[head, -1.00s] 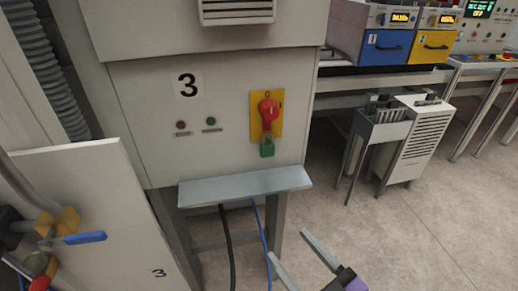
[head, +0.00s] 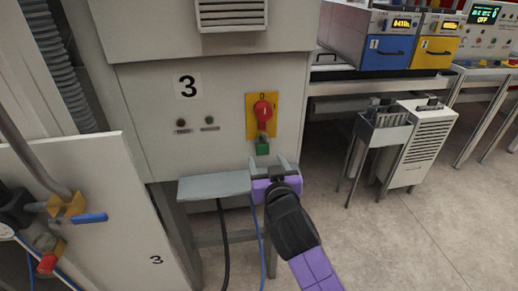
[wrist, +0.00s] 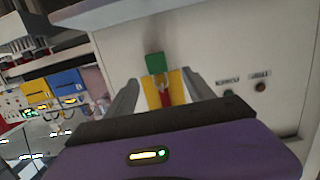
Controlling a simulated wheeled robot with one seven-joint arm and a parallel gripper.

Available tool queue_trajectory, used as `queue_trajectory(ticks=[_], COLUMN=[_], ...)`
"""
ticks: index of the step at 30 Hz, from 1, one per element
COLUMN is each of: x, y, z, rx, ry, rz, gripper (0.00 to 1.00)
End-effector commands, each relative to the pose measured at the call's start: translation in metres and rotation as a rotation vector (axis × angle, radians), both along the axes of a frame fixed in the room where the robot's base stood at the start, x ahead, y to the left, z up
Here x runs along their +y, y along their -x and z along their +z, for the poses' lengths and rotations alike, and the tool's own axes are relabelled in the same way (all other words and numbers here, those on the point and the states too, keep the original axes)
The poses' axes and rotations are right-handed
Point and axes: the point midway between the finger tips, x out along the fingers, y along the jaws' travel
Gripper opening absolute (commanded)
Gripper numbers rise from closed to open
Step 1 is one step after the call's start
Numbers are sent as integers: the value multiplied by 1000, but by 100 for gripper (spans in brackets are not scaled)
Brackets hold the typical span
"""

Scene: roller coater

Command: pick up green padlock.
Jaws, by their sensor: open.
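The green padlock (head: 262,147) hangs below the red rotary switch (head: 263,113) on its yellow plate, on the front of the grey cabinet. In the wrist view the padlock (wrist: 155,65) shows near the top centre, between and beyond the two fingers. My gripper (head: 270,163) is open and empty, just below the padlock in the head view. In the wrist view the open fingers (wrist: 165,90) point toward the yellow plate and red handle. The fingers appear apart from the padlock; the exact gap in depth is hard to tell.
A leaning white panel (head: 85,215) is at left.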

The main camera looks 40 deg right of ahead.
Motion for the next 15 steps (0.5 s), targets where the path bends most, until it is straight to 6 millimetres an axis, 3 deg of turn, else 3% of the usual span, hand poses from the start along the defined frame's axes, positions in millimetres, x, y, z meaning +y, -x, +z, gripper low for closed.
queue_trajectory(ticks=[15], x=[-38], y=[-46], z=[-4], rx=[-3], ry=[-1], rz=[1], gripper=[62])
